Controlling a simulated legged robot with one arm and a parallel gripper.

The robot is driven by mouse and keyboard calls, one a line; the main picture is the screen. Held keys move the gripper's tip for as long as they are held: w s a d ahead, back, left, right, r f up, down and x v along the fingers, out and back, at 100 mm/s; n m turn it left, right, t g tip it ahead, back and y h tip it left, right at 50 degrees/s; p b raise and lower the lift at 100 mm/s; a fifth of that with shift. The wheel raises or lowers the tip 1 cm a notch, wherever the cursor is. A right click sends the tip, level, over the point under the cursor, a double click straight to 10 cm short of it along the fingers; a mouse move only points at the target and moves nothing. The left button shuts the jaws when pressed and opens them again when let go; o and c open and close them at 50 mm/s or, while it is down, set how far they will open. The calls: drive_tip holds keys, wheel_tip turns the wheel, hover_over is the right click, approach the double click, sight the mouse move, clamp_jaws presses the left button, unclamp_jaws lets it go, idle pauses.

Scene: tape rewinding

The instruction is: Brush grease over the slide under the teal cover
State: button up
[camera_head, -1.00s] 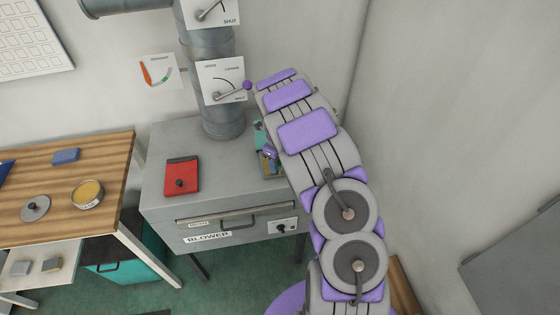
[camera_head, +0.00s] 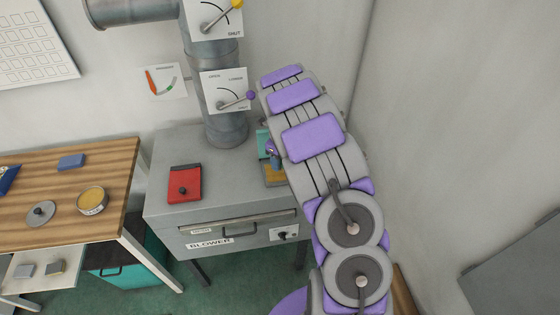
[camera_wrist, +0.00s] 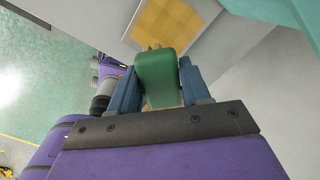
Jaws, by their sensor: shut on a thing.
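My gripper (camera_wrist: 158,92) is shut on the green handle of a brush (camera_wrist: 157,73). The brush's tip shows just past the handle, and its bristles are mostly hidden. In the wrist view, the yellow slide surface (camera_wrist: 168,28) lies beyond the brush, with lighter and darker patches. In the head view, the slide (camera_head: 275,176) is on the right of the blower's top, partly behind my arm. The teal cover (camera_head: 262,143) stands raised behind it and also shows in the wrist view (camera_wrist: 287,12). I cannot tell whether the bristles touch the slide.
A red cover (camera_head: 185,185) is shut on the left of the grey blower box (camera_head: 225,170). An open tin of yellow grease (camera_head: 91,200) and a round lid (camera_head: 40,213) sit on the wooden table (camera_head: 110,160). A duct with levers rises behind; a wall is close on the right.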

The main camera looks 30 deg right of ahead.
drive_tip(key=shift+r, duration=0.1)
drive_tip(key=shift+r+p, duration=0.7)
drive_tip(key=shift+r, duration=0.7)
